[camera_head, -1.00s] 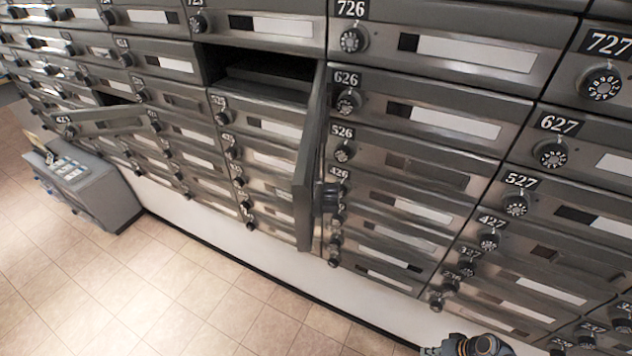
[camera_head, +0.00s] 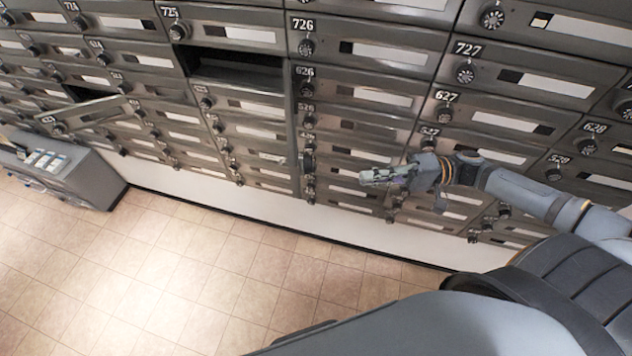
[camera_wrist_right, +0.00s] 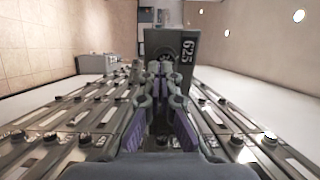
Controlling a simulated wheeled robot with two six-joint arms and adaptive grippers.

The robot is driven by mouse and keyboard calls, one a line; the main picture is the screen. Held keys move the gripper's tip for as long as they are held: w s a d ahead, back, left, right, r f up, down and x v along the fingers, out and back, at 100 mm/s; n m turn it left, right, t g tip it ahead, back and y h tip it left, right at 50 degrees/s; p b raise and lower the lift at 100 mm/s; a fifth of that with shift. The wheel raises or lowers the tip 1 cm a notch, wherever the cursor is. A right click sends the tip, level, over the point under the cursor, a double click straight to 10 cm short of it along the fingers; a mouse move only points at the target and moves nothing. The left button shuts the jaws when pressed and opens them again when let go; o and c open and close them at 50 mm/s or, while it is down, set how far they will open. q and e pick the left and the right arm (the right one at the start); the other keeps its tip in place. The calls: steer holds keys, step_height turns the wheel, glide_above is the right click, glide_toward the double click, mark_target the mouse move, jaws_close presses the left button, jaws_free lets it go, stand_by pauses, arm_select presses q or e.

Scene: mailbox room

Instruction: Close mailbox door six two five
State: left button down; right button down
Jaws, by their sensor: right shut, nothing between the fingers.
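The open mailbox door 625 (camera_wrist_right: 157,45) stands out from the wall straight ahead in the right wrist view, its number plate and dial facing me. In the head view, the door (camera_head: 296,130) is nearly edge-on at the right side of its dark open compartment (camera_head: 236,75). My right gripper (camera_head: 364,179) is to the right of the door, pointing left toward its outer face, shut and empty. My left gripper is not in view.
Closed mailboxes with dials and labels cover the wall, among them 626 (camera_head: 380,97) and 627 (camera_head: 490,118). Another door (camera_head: 85,115) hangs open at the left. A grey cabinet (camera_head: 85,180) stands at the lower left. The tiled floor (camera_head: 170,270) in front is clear.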

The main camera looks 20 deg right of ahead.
steer(key=b+x, duration=0.7)
steer(key=x, duration=0.5)
steer(key=shift+s+a, duration=0.15)
steer(key=shift+a, duration=0.05)
